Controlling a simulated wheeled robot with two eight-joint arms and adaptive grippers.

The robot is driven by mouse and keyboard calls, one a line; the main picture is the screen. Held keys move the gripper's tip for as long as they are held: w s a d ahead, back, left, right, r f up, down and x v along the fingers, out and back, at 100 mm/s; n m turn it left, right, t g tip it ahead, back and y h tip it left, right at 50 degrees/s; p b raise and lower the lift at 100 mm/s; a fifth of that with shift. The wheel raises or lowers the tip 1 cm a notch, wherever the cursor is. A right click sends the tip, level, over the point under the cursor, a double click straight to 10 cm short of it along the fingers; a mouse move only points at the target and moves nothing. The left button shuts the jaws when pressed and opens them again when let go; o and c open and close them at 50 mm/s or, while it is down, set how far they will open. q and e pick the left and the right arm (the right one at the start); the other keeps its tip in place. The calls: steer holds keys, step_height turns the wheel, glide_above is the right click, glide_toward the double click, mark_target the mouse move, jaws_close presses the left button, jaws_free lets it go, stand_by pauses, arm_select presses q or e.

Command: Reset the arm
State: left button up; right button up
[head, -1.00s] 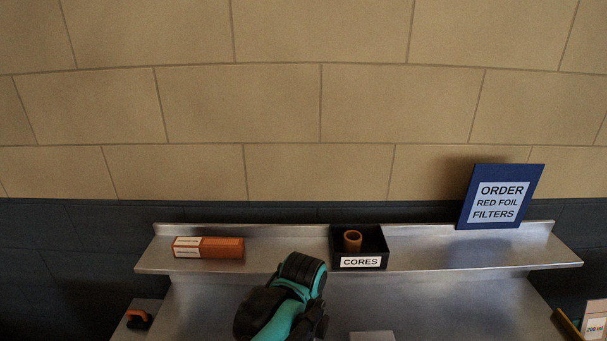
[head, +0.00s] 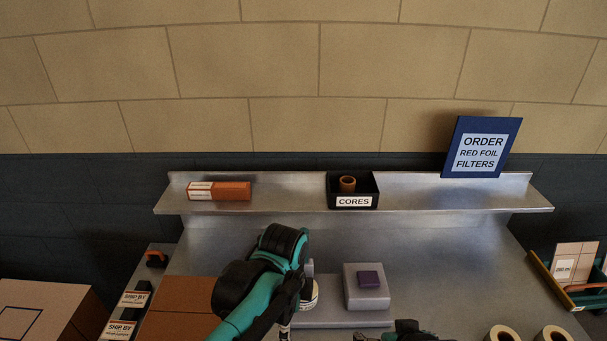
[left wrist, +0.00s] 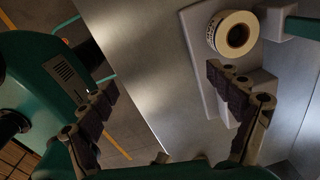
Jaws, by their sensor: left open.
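My left gripper (left wrist: 163,88) is open and empty in the left wrist view, its two dark jointed fingers spread apart. Its teal and black arm (head: 262,285) rises from the bottom in the head view and hides part of the bench. A white roll with a brown core (left wrist: 234,34) sits on a grey stand (left wrist: 196,50), beyond the right finger and apart from it. The roll (head: 309,294) is partly hidden behind the arm in the head view. A dark part of what looks like my right arm (head: 408,330) shows at the bottom edge; its finger state is unclear.
A metal shelf (head: 290,203) carries an orange box (head: 219,191), a black CORES bin (head: 352,202) and a blue sign (head: 482,148). A grey block (head: 366,298) with a purple top piece stands right of the arm.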

arm_select(q)
steer(key=s+a+n+t, duration=0.2)
steer(key=a+n+t, duration=0.1)
steer(key=a+n, duration=0.4)
steer(key=s+a+n+t, duration=0.3)
steer(key=a+n, duration=0.5)
steer(key=n, duration=0.4)
steer(key=shift+s+f+n+b, duration=0.15)
steer(key=shift+f+n+b, duration=0.25)
steer(key=shift+a, duration=0.1)
